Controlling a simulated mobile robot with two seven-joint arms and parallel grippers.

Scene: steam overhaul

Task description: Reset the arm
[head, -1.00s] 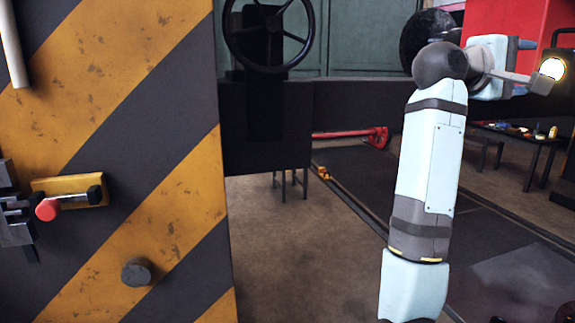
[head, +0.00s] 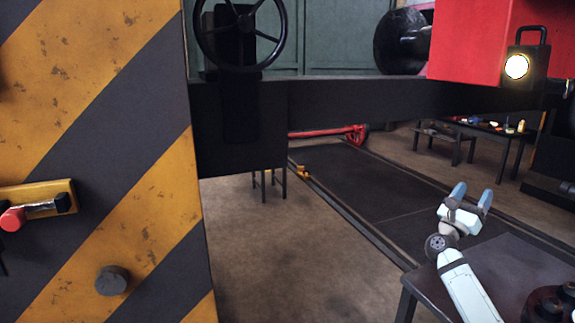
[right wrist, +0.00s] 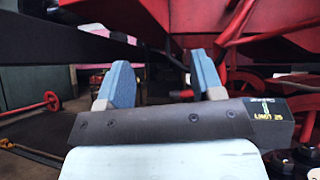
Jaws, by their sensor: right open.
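My right gripper (head: 473,194) is open and empty, in the lower right of the head view above a dark table. Its two blue-grey fingers stand apart in the right wrist view (right wrist: 160,80), with nothing between them. My right arm (head: 466,288) comes up from the bottom edge, low and bent. My left gripper is not in view.
A striped yellow-black panel (head: 120,110) fills the left, with a red-knobbed lever (head: 36,206) and a dark round knob (head: 112,281). A handwheel (head: 240,30) and black beam (head: 350,105) stand behind. The dark table (head: 500,265) lies under my right gripper. A lit lamp (head: 517,66) is at upper right.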

